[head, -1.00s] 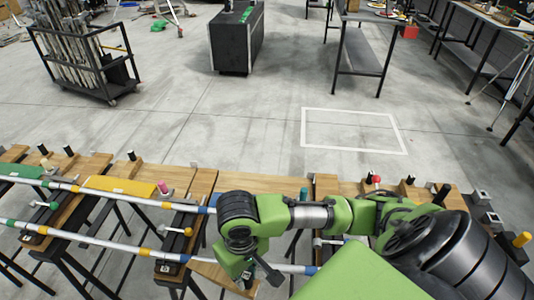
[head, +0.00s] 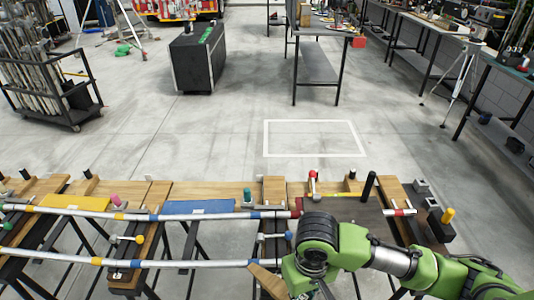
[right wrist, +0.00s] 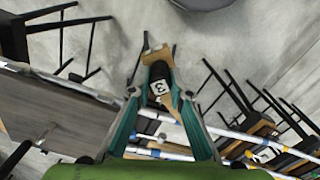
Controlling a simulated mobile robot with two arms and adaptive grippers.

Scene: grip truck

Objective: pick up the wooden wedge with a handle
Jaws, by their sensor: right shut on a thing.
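The wooden wedge shows in the head view as a light wood piece (head: 266,283) beside the front of my right arm, at the bottom edge. In the right wrist view, light wood (right wrist: 157,56) shows at the fingertips, along with a dark part bearing a white label marked 3. The dark part may be the handle; I cannot tell its full shape. My right gripper (right wrist: 159,76), with green fingers, is shut on the wedge. In the head view, its fingers are mostly hidden by the arm and the frame edge. My left gripper is out of view.
A row of wooden-topped trestles (head: 235,188) crosses the front, carrying long striped poles (head: 180,264) close to my arm. A dark board (head: 345,212) lies on the right part. A black cabinet (head: 196,60) and benches stand farther back; the floor between is clear.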

